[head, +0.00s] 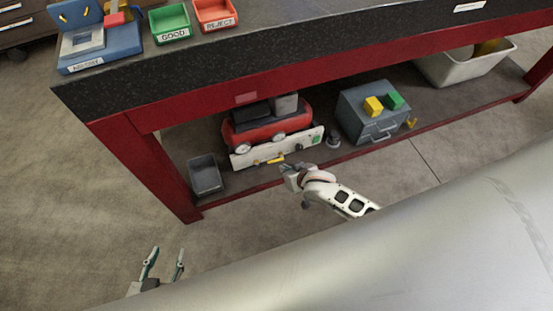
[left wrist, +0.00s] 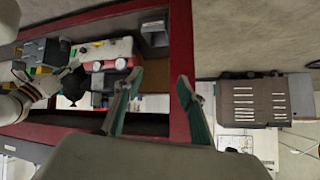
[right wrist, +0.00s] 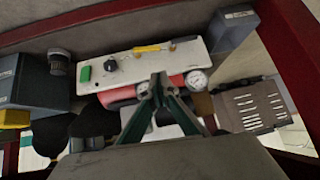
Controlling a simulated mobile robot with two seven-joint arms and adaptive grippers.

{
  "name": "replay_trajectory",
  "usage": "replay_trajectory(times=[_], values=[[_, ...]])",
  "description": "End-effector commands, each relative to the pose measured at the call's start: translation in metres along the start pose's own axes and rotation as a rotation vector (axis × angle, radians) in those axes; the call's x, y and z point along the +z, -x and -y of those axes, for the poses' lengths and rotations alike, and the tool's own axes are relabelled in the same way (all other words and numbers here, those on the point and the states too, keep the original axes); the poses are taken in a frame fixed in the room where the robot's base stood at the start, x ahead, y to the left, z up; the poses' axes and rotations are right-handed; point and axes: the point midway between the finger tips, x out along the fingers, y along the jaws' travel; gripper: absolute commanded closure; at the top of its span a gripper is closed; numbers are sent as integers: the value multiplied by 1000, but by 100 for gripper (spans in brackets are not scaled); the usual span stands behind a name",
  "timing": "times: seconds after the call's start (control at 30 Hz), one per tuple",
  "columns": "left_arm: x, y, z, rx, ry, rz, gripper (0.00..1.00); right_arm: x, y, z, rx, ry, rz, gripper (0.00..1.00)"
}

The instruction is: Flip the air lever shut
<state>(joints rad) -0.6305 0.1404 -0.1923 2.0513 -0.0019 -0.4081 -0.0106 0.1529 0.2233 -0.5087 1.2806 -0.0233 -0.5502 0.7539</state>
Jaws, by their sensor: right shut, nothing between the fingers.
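The yellow air lever (head: 270,160) lies lengthwise along the white panel (head: 303,143) at the front of the red compressor (head: 266,131), on the bench's lower shelf. In the right wrist view the lever (right wrist: 148,49) points left from a brass fitting, near a black knob (right wrist: 110,63). My right gripper (head: 287,168) is shut and empty, just in front of the panel and to the right of the lever. Its closed fingertips show in the right wrist view (right wrist: 158,80), apart from the lever there. My left gripper (head: 163,262) is open and empty, low over the floor, away from the bench.
A grey bin (head: 206,176) stands left of the compressor. To its right are a small dark round object (head: 333,141) and a grey toolbox (head: 372,116) with yellow and green blocks on top. The red shelf edge (head: 350,156) and bench leg (head: 155,170) border the space.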

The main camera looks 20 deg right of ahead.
Motion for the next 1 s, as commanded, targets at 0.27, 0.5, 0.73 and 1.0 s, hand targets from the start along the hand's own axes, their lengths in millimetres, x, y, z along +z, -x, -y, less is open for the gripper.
replay_trajectory(times=[0.27, 0.5, 0.73, 1.0], values=[[-4, -4, 3, -4, -3, -10, 60, -18, -41, -27, -16, -129, -28, 100], [3, -8, 1, -3, -3, -5, 60, -14, -61, -28, -18, -142, -26, 100], [2, -15, -2, 7, -16, -21, 60, -8, -101, -28, -17, -141, -17, 100], [2, -21, -9, 24, -12, -33, 60, -8, -145, -27, -17, -141, -16, 100]])
